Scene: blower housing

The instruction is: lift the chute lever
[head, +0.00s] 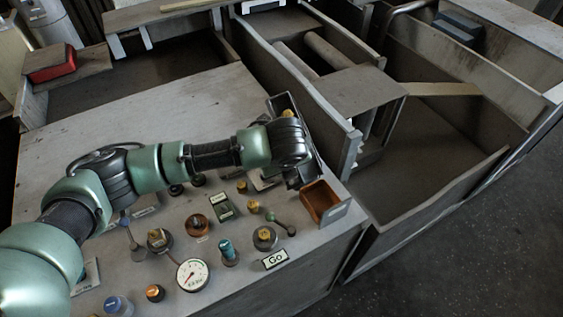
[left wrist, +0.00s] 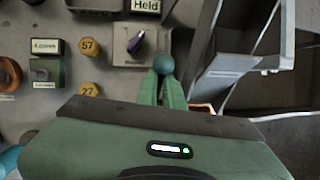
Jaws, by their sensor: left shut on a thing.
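In the left wrist view, my left gripper (left wrist: 163,88) is shut on a teal round knob (left wrist: 163,64), which looks like the end of the chute lever. The two green fingers meet close around it; the lever's stem is hidden. A grey slanted chute (left wrist: 232,62) stands just right of the fingers. In the head view, my left arm reaches across the panel from the left, and its hand (head: 289,142) hides the knob and part of the chute (head: 279,104). My right gripper is not in view.
A small orange-brown tray (head: 323,202) sits at the panel's right edge.

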